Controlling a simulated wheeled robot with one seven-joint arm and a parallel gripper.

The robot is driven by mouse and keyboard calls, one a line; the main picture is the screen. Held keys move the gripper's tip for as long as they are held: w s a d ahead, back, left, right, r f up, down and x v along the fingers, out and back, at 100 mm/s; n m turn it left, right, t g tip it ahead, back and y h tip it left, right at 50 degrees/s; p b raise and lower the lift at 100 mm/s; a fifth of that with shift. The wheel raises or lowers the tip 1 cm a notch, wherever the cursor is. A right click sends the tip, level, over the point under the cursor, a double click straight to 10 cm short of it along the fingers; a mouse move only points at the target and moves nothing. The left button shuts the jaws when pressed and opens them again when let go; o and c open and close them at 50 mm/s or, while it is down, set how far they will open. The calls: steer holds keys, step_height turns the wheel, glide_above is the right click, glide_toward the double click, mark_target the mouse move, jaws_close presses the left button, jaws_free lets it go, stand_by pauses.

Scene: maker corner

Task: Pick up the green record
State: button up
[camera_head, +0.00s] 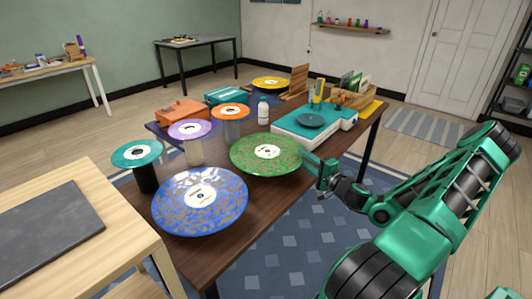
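The green record (250,146) is a large speckled disc with a white centre label, lying level near the middle of the dark wooden table. What holds it up is hidden beneath it. My gripper (312,160) is at the record's right edge, coming in from the right side of the table. Its fingertips meet or overlap the rim in the picture. They are too small to show whether they grip the rim or only stand beside it.
A blue speckled record (180,215) lies in front-left. A teal record (136,153), purple record (188,129) and orange record (231,110) sit on cylinders. A turntable (290,124) and white bottle (263,110) stand behind. A light wooden table (130,235) is at left.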

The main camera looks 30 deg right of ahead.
mark_target(292, 150)
steer(key=w, duration=0.4)
steer(key=w+a, duration=0.1)
steer(key=w, duration=0.2)
steer(key=shift+w, duration=0.1)
jaws_close()
